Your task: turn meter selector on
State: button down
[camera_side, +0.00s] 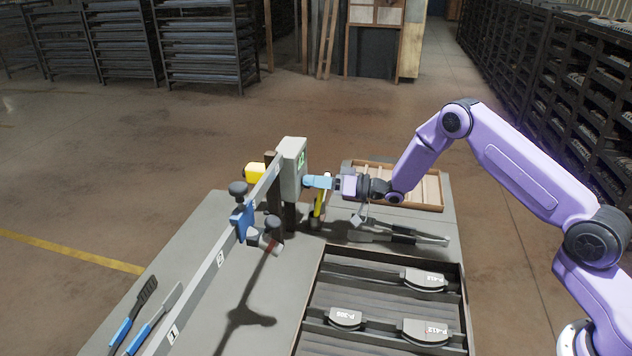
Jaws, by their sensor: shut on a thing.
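The meter (293,168) is a grey upright box with a small green display, standing on a dark post at the back of the grey table. My gripper (308,182) reaches it from the right, level with the lower part of its front. Its light blue fingers are shut at the meter's face, on the meter selector. The selector itself is hidden behind the fingers, so its setting cannot be seen. The marks on the display are too small to read.
A long grey numbered bar (217,262) with a blue slider runs from the meter toward the front left. A divided tray (463,300) of brake shoes lies front right.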

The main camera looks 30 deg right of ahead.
jog(key=shift+f+m, duration=0.1)
jog(key=shift+m, duration=0.6)
jog(key=c, duration=1.2)
grip_release()
jog(key=v, duration=1.7)
jog(key=shift+s+d, duration=0.2)
